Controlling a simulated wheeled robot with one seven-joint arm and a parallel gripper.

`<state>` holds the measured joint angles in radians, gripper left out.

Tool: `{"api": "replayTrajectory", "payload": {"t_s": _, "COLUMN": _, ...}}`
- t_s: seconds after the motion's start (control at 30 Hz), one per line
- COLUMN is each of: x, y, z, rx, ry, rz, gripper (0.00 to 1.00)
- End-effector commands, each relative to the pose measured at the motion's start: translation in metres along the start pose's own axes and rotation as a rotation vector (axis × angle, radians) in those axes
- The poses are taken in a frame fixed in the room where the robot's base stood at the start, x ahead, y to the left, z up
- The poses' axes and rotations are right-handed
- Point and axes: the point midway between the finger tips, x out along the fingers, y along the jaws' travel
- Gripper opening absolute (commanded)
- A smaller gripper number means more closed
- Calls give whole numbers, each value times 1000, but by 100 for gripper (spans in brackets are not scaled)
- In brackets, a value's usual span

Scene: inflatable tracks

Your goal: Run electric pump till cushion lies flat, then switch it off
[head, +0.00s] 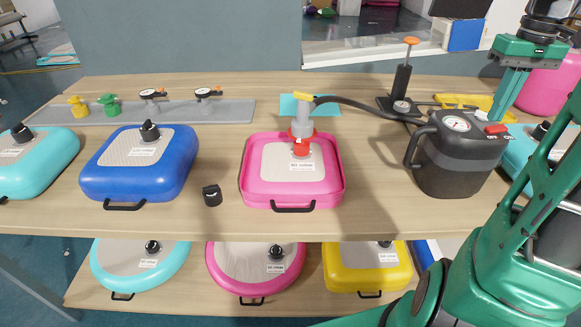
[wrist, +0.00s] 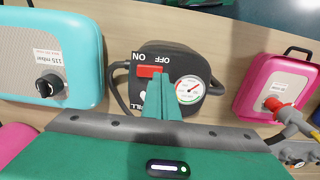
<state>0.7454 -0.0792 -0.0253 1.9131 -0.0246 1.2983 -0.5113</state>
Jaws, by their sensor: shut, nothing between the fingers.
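The black electric pump (head: 450,165) stands at the right of the bench, with a round gauge (head: 456,123) and a red switch (head: 495,128) on top. In the wrist view the switch (wrist: 150,71) sits below the words ON and OFF; which way it is tipped is unclear. My gripper (head: 497,114) is shut and empty, its fingers pointing down just above the switch. In the wrist view the closed fingertips (wrist: 160,80) partly overlap the switch; contact is unclear. The pink cushion (head: 258,198) has a sunken top inside a raised rim. A red-and-grey hose coupling (head: 301,135) stands on its valve.
A black hose (head: 365,105) runs from the coupling towards the pump. A hand pump (head: 402,85) stands behind it. A blue cushion (head: 168,170) and a loose black cap (head: 212,195) lie left. More cushions lie on the lower shelf (head: 190,292). The bench's front edge is clear.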

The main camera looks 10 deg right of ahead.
Motion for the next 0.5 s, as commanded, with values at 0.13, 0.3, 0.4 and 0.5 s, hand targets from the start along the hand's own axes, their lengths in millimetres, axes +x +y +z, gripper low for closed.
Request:
{"api": "replayTrajectory", "payload": {"t_s": 0.13, "x": -11, "y": 0, "z": 0, "rx": -1, "ry": 2, "rz": 1, "gripper": 0}}
{"api": "replayTrajectory", "payload": {"t_s": 0.3, "x": -22, "y": 0, "z": 0, "rx": 0, "ry": 1, "rz": 1, "gripper": 0}}
{"api": "replayTrajectory", "payload": {"t_s": 0.4, "x": -28, "y": 0, "z": 0, "rx": 0, "ry": 1, "rz": 0, "gripper": 0}}
{"api": "replayTrajectory", "payload": {"t_s": 0.5, "x": -31, "y": 0, "z": 0, "rx": 0, "ry": 1, "rz": 0, "gripper": 0}}
